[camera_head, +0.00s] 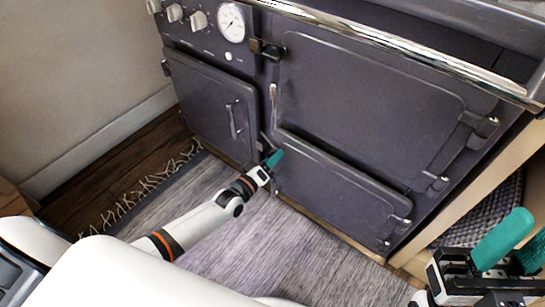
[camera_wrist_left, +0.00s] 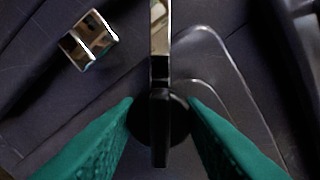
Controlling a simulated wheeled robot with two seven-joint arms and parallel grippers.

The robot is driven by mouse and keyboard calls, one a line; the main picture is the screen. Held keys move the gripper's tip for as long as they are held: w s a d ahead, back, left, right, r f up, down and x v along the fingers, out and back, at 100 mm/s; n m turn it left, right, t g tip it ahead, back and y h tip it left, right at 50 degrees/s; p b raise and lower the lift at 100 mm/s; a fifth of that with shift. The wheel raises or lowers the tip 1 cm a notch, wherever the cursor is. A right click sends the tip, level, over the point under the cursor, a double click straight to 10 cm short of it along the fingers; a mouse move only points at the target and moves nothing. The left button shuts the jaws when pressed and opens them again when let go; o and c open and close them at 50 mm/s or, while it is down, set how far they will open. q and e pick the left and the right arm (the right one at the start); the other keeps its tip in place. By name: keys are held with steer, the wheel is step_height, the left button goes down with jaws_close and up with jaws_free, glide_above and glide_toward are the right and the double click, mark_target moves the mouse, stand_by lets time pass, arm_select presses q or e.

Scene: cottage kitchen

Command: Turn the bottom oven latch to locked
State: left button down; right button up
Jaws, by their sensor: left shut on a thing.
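The bottom oven door (camera_head: 335,190) is dark grey and closed, low on the range. Its latch (camera_wrist_left: 160,35) shows in the left wrist view as an upright chrome bar on a black hub. My left gripper (camera_head: 272,160) is at the upper left edge of that door in the head view. It is shut on the latch; in the left wrist view its teal fingers (camera_wrist_left: 160,118) are on either side of the black part. In the head view the gripper mostly hides the latch. My right gripper (camera_head: 512,252) is at the bottom right, away from the range; its finger gap is unclear.
The larger oven door (camera_head: 370,95) is above, with its own upright handle (camera_head: 273,100). A smaller door (camera_head: 210,105) with a handle is to the left. A chrome rail (camera_head: 390,45) runs along the top. A fringed rug (camera_head: 220,240) covers the floor in front.

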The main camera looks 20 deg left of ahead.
arm_select(q)
steer(key=n, duration=0.2)
steer(key=shift+n, duration=0.4)
steer(key=n+b, duration=0.1)
steer(key=n, duration=0.3)
steer(key=shift+n, duration=0.3)
steer(key=c, duration=0.9)
jaws_free()
steer(key=shift+c, duration=0.2)
steer(key=shift+s, duration=0.1)
